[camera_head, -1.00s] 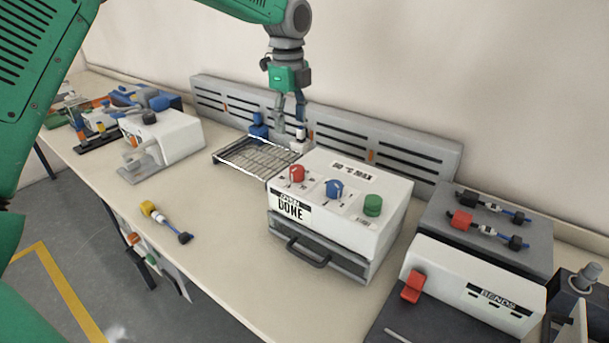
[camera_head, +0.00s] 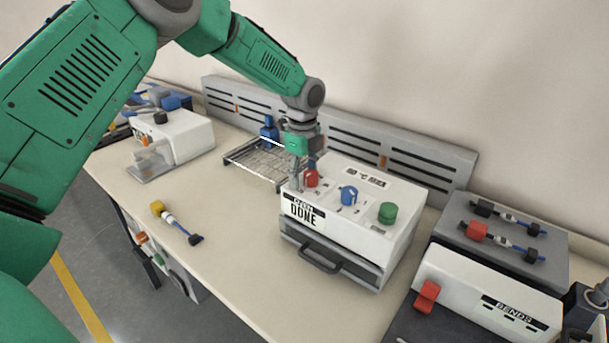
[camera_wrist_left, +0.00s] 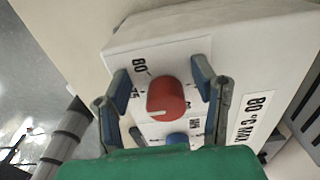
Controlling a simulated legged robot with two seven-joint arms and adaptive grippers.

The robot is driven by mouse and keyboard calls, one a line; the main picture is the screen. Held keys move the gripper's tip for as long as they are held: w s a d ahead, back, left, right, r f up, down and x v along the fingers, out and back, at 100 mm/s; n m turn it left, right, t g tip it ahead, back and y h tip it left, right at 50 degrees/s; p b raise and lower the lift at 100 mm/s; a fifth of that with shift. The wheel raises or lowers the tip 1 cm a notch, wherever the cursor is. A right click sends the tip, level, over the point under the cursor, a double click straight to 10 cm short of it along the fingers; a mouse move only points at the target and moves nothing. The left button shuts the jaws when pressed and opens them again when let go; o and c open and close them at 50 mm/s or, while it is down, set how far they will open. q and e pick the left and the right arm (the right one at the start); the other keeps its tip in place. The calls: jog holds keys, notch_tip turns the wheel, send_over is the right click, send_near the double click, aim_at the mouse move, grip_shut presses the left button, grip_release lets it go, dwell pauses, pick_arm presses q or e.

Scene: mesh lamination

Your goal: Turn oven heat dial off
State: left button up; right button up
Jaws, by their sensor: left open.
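The white oven (camera_head: 345,222) stands on the table in the head view, with a red dial (camera_head: 311,178), a blue dial (camera_head: 349,195) and a green dial (camera_head: 387,212) on its top. Which dial sets heat is not labelled legibly, but the red one has temperature marks around it. My left gripper (camera_head: 304,181) is at the red dial, pointing down. In the left wrist view the gripper (camera_wrist_left: 163,85) is open, with one finger on each side of the red dial (camera_wrist_left: 165,98) and gaps to it. The blue dial (camera_wrist_left: 177,138) shows behind it. My right gripper is not in view.
A wire rack (camera_head: 258,161) lies left of the oven, and a slotted grey panel (camera_head: 355,137) stands behind. A white machine labelled BENDS (camera_head: 490,300) is at the right. A yellow-ended cable piece (camera_head: 176,222) lies on the otherwise clear front left table.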

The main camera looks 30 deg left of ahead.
aim_at(317, 174)
pick_arm(q)
jog(key=shift+d, duration=0.15)
jog(key=d, duration=0.3)
jog(key=shift+r, duration=0.4)
jog(key=c, duration=1)
jog(key=shift+d+r, duration=0.1)
jog(key=shift+d, duration=0.2)
jog(key=shift+c, duration=0.8)
jog(key=shift+o, duration=0.2)
jog(key=shift+a, duration=1)
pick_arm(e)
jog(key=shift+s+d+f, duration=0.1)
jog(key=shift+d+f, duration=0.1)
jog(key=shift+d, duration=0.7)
pick_arm(q)
jog(key=shift+d, duration=0.15)
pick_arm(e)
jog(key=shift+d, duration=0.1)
